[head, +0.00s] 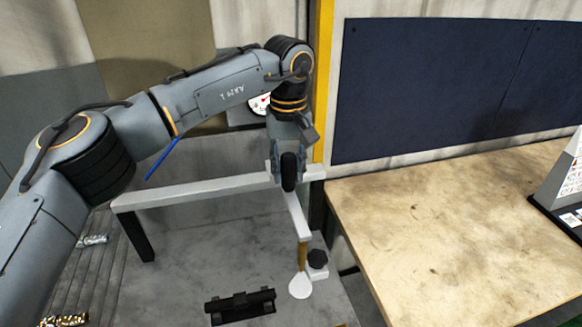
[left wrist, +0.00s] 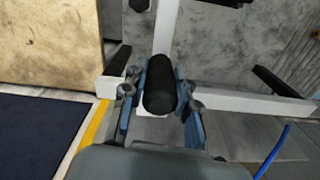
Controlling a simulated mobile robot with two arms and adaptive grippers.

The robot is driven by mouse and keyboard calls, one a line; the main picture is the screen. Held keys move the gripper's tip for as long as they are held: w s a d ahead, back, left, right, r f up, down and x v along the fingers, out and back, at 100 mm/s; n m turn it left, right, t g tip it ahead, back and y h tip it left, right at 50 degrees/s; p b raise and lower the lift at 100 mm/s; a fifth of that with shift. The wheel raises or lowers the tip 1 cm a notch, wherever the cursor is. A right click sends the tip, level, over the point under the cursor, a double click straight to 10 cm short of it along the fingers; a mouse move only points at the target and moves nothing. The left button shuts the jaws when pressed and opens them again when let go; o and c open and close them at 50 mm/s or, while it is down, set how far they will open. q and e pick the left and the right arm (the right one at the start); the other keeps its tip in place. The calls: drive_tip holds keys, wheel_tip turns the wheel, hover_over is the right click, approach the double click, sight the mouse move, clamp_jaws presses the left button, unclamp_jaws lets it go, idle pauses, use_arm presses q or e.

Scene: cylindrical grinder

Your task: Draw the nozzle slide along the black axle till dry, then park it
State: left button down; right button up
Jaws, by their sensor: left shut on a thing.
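My left gripper (head: 288,182) is shut on a black rounded grip (head: 288,170) at the white rail (head: 200,190). The left wrist view shows the black grip (left wrist: 160,85) between the blue fingers of that gripper (left wrist: 160,78). A white arm (head: 297,215) runs from there toward the front, with a brass-coloured nozzle (head: 303,254) pointing down at its end. A white drop-shaped form (head: 300,287) hangs under the nozzle. My right gripper is out of view.
A black knob (head: 317,258) on a white block stands right of the nozzle. A wooden table (head: 450,225) is at the right, with a grey stand (head: 565,180) on it. A yellow post (head: 322,80) rises behind the rail's right end. Grey floor inside the rail is largely clear.

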use_arm(q)
drive_tip(key=shift+d, duration=0.25)
drive_tip(key=c, duration=1)
unclamp_jaws()
drive_tip(key=shift+w+a, duration=0.1)
wheel_tip(320, 180, up, 12)
